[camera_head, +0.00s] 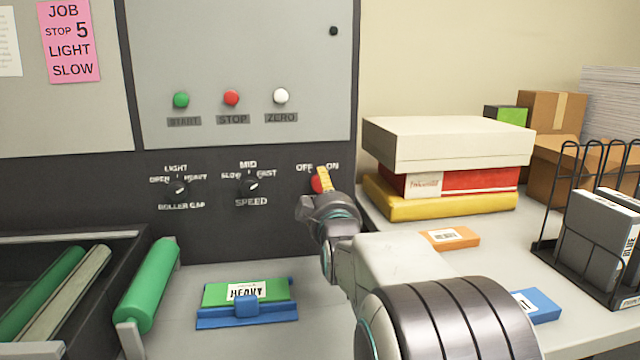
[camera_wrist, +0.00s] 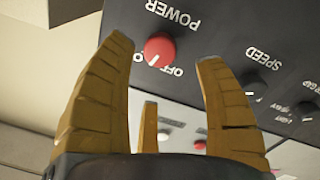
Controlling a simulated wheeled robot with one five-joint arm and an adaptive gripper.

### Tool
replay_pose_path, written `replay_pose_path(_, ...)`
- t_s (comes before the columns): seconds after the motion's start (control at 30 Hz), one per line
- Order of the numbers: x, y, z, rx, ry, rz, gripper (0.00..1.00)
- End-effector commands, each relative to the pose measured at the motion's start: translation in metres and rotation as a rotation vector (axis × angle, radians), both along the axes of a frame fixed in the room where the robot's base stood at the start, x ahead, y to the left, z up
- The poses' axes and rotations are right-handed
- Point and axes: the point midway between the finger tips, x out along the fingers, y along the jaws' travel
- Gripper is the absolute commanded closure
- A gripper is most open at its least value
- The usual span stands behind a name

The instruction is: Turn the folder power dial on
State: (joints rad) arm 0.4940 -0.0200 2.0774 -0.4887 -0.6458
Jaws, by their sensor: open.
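The red power dial (camera_head: 316,184) sits on the dark machine panel, right of the speed dial, below its OFF and ON labels. My gripper (camera_head: 322,178) is in front of it and hides much of it. In the wrist view, which shows the panel upside down, the whole red dial (camera_wrist: 161,48) appears between the spread yellow fingertips of my gripper (camera_wrist: 166,50). The gripper is open and holds nothing. No finger visibly touches the dial.
The speed dial (camera_head: 251,185) and roller gap dial (camera_head: 179,187) are to the left. Green, red and white buttons sit above. A green-and-blue block marked HEAVY (camera_head: 247,302) lies below. Stacked boxes (camera_head: 447,144) and a wire rack (camera_head: 545,245) occupy the right table.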

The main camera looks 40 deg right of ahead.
Motion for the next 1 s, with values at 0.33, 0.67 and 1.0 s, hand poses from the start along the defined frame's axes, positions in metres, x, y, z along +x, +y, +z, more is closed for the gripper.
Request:
replay_pose_path(0.33, 0.033, -0.018, 0.000, -0.007, 0.007, 0.000, 0.35)
replay_pose_path(0.67, 0.059, -0.032, 0.000, -0.006, 0.006, 0.000, 0.35)
replay_pose_path(1.0, 0.063, -0.034, 0.000, -0.006, 0.006, 0.000, 0.35)
